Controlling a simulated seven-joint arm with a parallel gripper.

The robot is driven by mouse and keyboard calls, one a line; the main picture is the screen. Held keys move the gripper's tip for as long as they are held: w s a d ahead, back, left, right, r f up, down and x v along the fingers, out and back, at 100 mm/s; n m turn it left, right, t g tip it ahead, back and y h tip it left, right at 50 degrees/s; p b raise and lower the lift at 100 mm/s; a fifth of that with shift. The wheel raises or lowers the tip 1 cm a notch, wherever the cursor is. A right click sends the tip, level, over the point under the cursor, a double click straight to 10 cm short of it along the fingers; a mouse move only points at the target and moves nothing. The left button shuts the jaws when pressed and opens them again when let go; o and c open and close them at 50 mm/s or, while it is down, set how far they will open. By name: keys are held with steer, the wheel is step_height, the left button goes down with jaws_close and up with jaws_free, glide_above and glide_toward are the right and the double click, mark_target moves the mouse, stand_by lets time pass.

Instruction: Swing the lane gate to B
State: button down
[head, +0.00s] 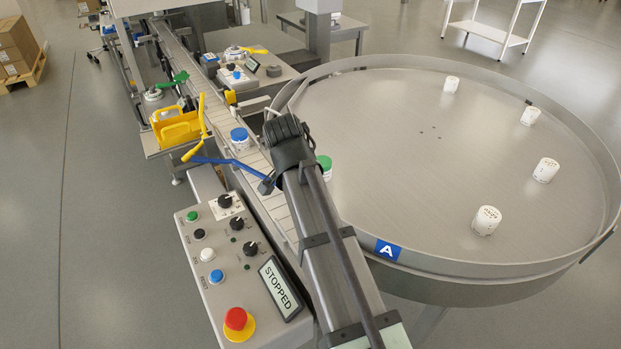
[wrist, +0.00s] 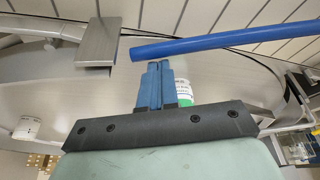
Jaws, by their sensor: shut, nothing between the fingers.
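The lane gate looks to be the blue bar (head: 228,166), lying across the conveyor (head: 262,166) from a dark block beside my arm toward the yellow bracket. In the wrist view the blue bar (wrist: 230,42) crosses the upper right, its free-looking end near my fingertips. My gripper (wrist: 155,66) is shut and empty, its blue fingertips just below the bar in that picture; I cannot tell whether they touch it. In the head view my arm hides the fingers. A blue "A" sign (head: 388,250) is on the round table's rim. No B marking is visible.
A round table (head: 400,180) at right holds several white jars. A green-lidded jar (head: 325,163) is beside my arm, a blue-lidded jar (head: 240,138) on the conveyor. A control panel (head: 226,262) reading STOPPED and a yellow bracket (head: 180,127) flank the lane.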

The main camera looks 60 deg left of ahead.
stand_by(0.3)
steer(key=s, duration=0.2)
steer(key=s+d, duration=0.1)
steer(key=s, duration=0.2)
steer(key=s+d, duration=0.1)
steer(key=s, duration=0.2)
steer(key=shift+s+d, duration=0.1)
steer(key=shift+d, duration=0.1)
steer(key=w, duration=0.4)
steer(key=shift+r, duration=0.35)
steer(key=a+v, duration=0.1)
steer(key=v, duration=0.9)
steer(key=shift+s+a, duration=0.2)
